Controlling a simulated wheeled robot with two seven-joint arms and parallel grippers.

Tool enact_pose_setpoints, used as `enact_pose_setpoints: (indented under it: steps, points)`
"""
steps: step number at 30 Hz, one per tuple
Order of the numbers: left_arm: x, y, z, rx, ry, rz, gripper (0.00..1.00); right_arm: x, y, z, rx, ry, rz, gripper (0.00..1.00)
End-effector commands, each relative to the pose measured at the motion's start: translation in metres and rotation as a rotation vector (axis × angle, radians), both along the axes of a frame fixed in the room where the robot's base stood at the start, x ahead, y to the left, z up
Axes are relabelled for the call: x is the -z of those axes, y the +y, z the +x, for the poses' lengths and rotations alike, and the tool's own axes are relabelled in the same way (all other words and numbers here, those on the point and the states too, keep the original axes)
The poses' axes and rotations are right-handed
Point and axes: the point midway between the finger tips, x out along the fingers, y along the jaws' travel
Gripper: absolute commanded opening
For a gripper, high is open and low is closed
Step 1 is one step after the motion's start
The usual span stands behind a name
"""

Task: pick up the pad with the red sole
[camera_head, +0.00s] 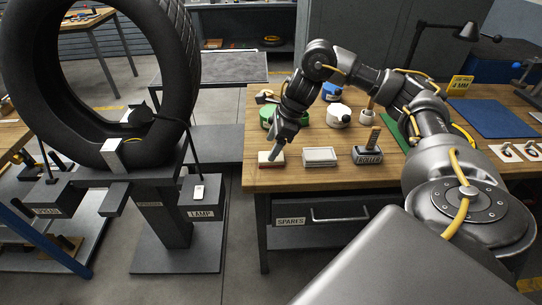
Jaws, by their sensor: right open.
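The pad with the red sole (265,161) lies at the near left edge of the wooden workbench (400,184); a red edge shows under its pale body. My right gripper (275,152) points down at this pad from above and covers part of it. It is open; whether its fingers touch the pad or stand around it is too small to tell. A second pad, pale with a grey edge (320,157), lies just right of it. My left gripper is out of view.
The roller holder (368,156) stands right of the pads. Green, white and blue round tins (338,115) stand behind. A large tyre (183,75) stands on a stand to the left, with a lamp and its switch box (201,195). A blue mat (490,118) lies at right.

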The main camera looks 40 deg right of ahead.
Motion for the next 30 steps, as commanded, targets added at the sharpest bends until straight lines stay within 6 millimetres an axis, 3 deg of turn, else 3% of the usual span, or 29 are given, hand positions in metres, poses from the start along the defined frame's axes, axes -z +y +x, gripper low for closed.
enact_pose_setpoints:
  steps: [12, 20, 30]
  points:
    - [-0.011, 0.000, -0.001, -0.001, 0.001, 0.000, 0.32, 0.046, 0.013, 0.010, 0.000, 0.003, 0.000, 0.71]
    - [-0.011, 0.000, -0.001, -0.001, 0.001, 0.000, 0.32, 0.048, 0.014, 0.011, 0.001, 0.000, 0.000, 0.71]
    - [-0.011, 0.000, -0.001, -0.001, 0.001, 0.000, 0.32, 0.048, 0.014, 0.011, 0.001, 0.000, 0.000, 0.28]
